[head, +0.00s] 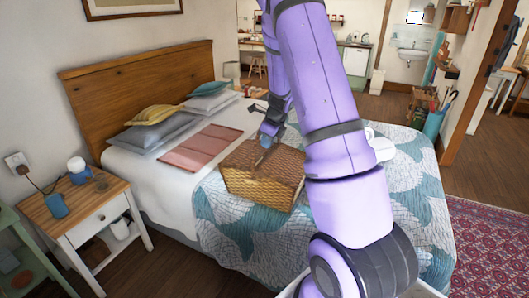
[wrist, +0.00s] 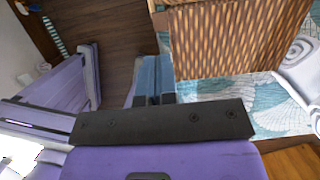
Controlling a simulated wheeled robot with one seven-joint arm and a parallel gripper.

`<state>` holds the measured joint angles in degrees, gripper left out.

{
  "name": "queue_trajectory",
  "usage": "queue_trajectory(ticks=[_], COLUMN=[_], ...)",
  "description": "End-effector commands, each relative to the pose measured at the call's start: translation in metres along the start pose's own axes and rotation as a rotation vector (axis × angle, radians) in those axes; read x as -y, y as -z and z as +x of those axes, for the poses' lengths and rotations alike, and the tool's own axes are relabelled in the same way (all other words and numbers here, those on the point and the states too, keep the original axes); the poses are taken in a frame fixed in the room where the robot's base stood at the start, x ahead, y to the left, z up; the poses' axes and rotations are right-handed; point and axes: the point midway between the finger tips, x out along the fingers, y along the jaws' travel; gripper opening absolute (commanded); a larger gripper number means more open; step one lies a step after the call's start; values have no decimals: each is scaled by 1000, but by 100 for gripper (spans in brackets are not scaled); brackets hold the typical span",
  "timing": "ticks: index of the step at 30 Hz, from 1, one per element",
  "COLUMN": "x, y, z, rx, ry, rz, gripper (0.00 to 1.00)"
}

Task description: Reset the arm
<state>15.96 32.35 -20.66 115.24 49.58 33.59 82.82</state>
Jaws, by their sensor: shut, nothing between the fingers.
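My purple arm (head: 318,95) rises in front of the bed in the head view and bends over at the top, with its forearm hanging down. My gripper (head: 264,143) is at the forearm's lower end and overlaps the top of a wicker basket (head: 262,193) in the picture. In the wrist view the blue-grey fingers of the gripper (wrist: 154,68) are together, with nothing between them. The basket's woven side (wrist: 240,40) is to the right of the fingers there. I cannot tell the exact gap between gripper and basket.
The basket stands on a bed with a teal and white quilt (head: 228,238). Pillows (head: 158,132) and a folded pink cloth (head: 201,148) lie nearer the wooden headboard (head: 140,82). A nightstand (head: 85,205) with small items stands left. Open floor and a red rug (head: 490,235) are right.

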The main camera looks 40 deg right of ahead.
Motion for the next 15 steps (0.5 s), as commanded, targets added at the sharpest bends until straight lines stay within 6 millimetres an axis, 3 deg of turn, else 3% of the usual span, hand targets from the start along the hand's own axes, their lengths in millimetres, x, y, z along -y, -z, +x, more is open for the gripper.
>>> queue_trajectory(ticks=[11, 15], x=[0, -10], y=[-1, -8], z=[-11, -22], rx=[0, 12], ry=[0, -5], rz=[-2, -60], gripper=[0, 0])
